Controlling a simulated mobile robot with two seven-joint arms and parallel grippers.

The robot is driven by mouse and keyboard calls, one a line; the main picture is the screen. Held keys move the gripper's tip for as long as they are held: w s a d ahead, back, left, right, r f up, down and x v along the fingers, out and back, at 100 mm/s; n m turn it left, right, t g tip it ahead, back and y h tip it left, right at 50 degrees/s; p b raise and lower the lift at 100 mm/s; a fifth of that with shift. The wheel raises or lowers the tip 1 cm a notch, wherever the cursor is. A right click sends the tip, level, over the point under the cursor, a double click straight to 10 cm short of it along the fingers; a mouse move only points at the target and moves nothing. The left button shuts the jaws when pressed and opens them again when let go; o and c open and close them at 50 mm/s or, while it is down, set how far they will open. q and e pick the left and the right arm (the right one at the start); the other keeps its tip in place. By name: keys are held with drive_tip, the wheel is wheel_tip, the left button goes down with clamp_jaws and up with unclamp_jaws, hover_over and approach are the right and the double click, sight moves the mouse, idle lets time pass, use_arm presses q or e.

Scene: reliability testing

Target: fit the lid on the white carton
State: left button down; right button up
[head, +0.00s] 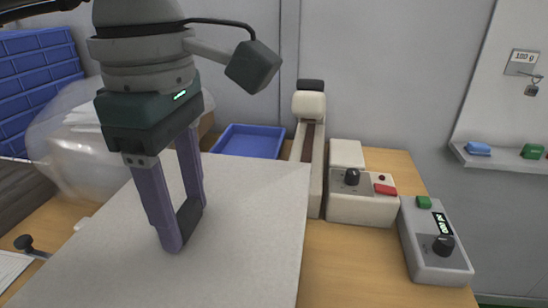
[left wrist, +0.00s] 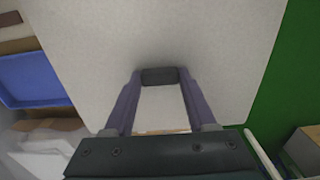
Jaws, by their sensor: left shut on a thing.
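A large pale grey-white flat panel, which looks like the lid (head: 262,215), fills the lower middle of the head view. It also fills the middle of the left wrist view (left wrist: 215,50). My left gripper (head: 185,225) points down over it, its purple fingers apart and closed on a dark grey block (head: 188,214) that looks like the lid's handle. The block shows between the fingertips in the left wrist view (left wrist: 159,76). I cannot make out the white carton's walls; the panel hides what is under it. My right gripper is out of view.
A wooden table (head: 345,265) lies under the panel. A blue tray (head: 248,141) is behind. A tall beige device (head: 312,150), a control box with red button (head: 362,208) and a grey meter (head: 434,240) stand on the right. A clear plastic bag (head: 75,150) is at left.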

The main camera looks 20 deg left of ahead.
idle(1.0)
use_arm(q)
drive_tip(key=shift+f+b, duration=1.5)
drive_tip(key=shift+b, duration=0.35)
idle(0.5)
idle(0.3)
drive_tip(key=shift+c, duration=0.7)
unclamp_jaws()
drive_tip(key=shift+o, duration=0.7)
drive_tip(key=shift+r, duration=0.1)
drive_tip(key=shift+r+p, duration=2.35)
drive_tip(key=shift+r, duration=1.1)
